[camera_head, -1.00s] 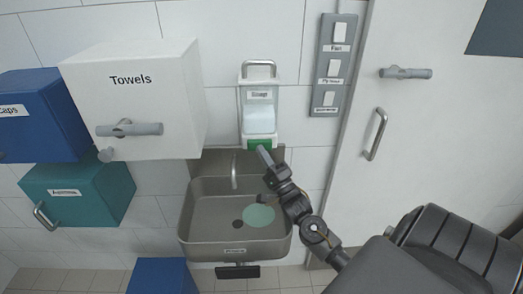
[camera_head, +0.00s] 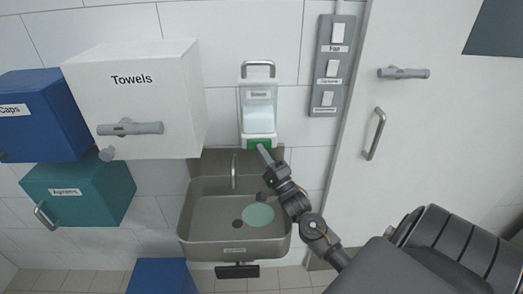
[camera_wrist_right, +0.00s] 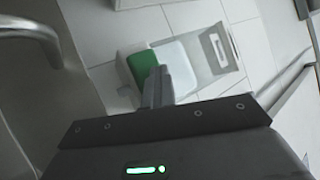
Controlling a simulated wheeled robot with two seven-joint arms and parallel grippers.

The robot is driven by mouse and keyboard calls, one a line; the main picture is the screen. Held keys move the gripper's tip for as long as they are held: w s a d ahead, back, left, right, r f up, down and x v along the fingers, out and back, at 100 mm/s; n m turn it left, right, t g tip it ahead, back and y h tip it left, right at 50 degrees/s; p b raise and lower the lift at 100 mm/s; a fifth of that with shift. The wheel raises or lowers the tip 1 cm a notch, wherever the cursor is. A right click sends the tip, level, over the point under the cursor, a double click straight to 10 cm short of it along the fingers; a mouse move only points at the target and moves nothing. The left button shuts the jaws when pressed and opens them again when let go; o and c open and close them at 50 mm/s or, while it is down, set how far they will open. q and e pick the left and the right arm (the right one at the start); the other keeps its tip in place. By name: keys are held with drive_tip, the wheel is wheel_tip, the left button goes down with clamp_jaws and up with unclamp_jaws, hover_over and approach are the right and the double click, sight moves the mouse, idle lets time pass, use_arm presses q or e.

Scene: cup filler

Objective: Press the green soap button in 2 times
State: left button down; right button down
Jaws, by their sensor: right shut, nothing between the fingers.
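The soap dispenser (camera_head: 258,112) is a white wall unit with a metal handle on top, mounted above the sink. Its green button (camera_head: 257,143) is at the bottom. My right gripper (camera_head: 264,152) is shut and empty, its fingertips at the lower right of the green button. In the right wrist view the shut fingers (camera_wrist_right: 155,80) overlap the right part of the green button (camera_wrist_right: 141,66). I cannot tell whether they touch it or whether the button is pushed in. My left gripper is not in view.
The metal sink (camera_head: 205,240) with its faucet (camera_head: 234,172) is below the dispenser. A white Towels box (camera_head: 150,90) juts out at the left, above a teal box (camera_head: 95,195). A switch panel (camera_head: 333,65) and a door (camera_head: 410,120) are at the right.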

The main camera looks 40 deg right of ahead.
drive_tip(key=shift+w+d, duration=0.1)
drive_tip(key=shift+d, duration=0.25)
drive_tip(key=shift+s+a+f+h+p, duration=0.35)
drive_tip(key=shift+s+a+h+p, duration=0.15)
drive_tip(key=shift+s+a+p, duration=0.15)
drive_tip(key=s+a+p, duration=0.1)
drive_tip(key=s+a, duration=0.1)
drive_tip(key=s, duration=0.1)
drive_tip(key=shift+a+y, duration=0.15)
drive_tip(key=shift+y, duration=0.15)
drive_tip(key=shift+f, duration=0.1)
idle(2.0)
